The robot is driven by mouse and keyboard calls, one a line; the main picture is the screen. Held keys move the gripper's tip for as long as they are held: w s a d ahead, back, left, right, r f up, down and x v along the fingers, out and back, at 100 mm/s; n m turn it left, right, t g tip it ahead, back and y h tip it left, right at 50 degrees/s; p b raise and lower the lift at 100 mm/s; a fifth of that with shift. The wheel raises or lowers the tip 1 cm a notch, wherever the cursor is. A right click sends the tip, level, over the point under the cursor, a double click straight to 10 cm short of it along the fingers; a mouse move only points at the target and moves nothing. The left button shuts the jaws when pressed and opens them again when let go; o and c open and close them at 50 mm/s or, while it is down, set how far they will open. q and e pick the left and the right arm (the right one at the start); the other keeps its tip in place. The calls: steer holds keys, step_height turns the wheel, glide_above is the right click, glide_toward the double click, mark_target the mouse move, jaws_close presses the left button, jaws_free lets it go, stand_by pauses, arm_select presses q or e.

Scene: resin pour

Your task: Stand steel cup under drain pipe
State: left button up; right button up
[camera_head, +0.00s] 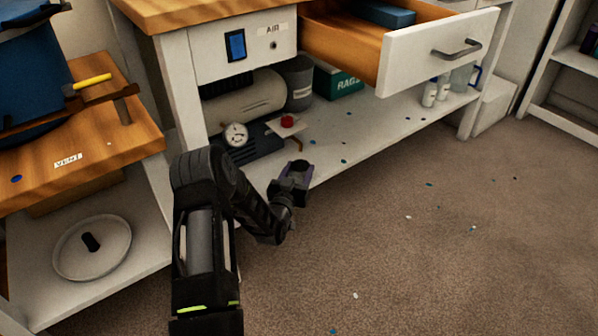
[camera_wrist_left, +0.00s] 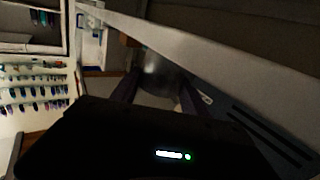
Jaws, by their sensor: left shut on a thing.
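My left gripper (camera_head: 291,186) is low in front of the workbench's bottom shelf and shut on the steel cup (camera_head: 300,167). Only the cup's dark round mouth shows there, facing up. In the left wrist view the grey cup (camera_wrist_left: 160,72) sits between the two fingers of my left gripper (camera_wrist_left: 158,100), dim and partly hidden by the wrist. The drain pipe (camera_head: 299,144), a short brass-coloured stub, is just behind and above the cup, below a red knob (camera_head: 288,121). I cannot tell whether the cup touches the shelf. My right gripper is not in view.
An air tank (camera_head: 245,98) with a gauge (camera_head: 236,135) stands on the shelf (camera_head: 375,137). A green box (camera_head: 338,80) and white bottles (camera_head: 430,94) are further right. An open drawer (camera_head: 437,50) juts out above. The floor (camera_head: 430,240) at right is mostly clear.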

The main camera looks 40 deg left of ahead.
arm_select(q)
steer(key=o, duration=1.5)
steer(key=shift+s, duration=0.1)
steer(key=shift+s+d+r+p, duration=0.1)
steer(key=shift+s+d+p, duration=0.05)
steer(key=shift+s+p, duration=0.2)
steer(key=p+v, duration=0.1)
steer(key=v, duration=0.3)
steer(key=shift+s+p, duration=0.2)
steer(key=shift+p, duration=0.2)
steer(key=b, duration=0.2)
glide_toward(297, 173)
steer(key=shift+s+d, duration=0.2)
